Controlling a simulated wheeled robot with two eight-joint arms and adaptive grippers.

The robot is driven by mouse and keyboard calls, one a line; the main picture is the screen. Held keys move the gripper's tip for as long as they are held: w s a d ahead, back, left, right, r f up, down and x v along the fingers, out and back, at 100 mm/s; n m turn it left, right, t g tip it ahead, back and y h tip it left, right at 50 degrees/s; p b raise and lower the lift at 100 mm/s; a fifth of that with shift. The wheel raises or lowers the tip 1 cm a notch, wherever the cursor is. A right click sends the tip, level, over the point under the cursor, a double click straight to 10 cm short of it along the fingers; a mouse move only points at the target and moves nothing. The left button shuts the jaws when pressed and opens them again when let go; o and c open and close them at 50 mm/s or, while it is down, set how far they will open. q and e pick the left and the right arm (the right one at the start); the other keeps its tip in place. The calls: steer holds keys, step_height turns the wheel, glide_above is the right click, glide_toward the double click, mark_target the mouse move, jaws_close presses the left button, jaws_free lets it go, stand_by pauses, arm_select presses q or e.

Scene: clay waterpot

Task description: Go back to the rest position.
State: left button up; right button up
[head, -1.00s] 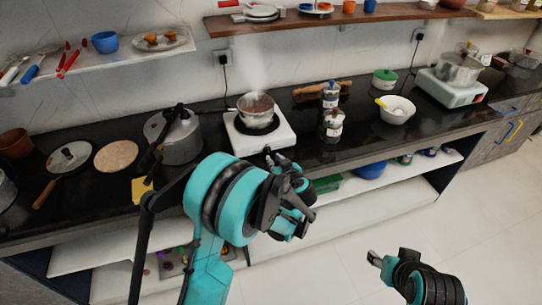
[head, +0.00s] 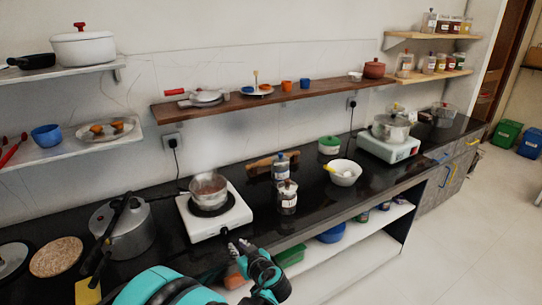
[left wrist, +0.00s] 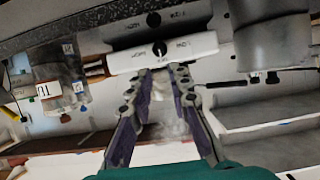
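My left gripper (head: 239,247) is in front of the white stove (head: 236,213), close to its front edge, in the head view. In the left wrist view its two fingers (left wrist: 162,71) are apart with nothing held between them, and the stove's front panel (left wrist: 190,49) with a dark knob (left wrist: 154,48) lies just beyond the tips. I cannot tell whether they touch it. A steel pot (head: 209,187) stands on the stove's burner. My right gripper is in neither current view.
A pressure cooker (head: 124,235) stands left of the stove. Jars (head: 287,198), a white bowl (head: 344,174) and a second stove (head: 388,148) with a pot are to the right on the black counter. Shelves (head: 335,253) lie below.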

arm_select(q)
steer(key=s+a+r+m+g+h, duration=0.1)
steer(key=s+r+m+g+h, duration=0.1)
steer(key=s, duration=1.1)
steer(key=s+a+r+m+g+h, duration=0.1)
steer(key=s+m+h, duration=0.3)
steer(key=s, duration=0.9)
steer(key=shift+a+r+m+g+h, duration=0.4)
steer(key=shift+r+g+h, duration=0.1)
steer(key=shift+r+h, duration=0.15)
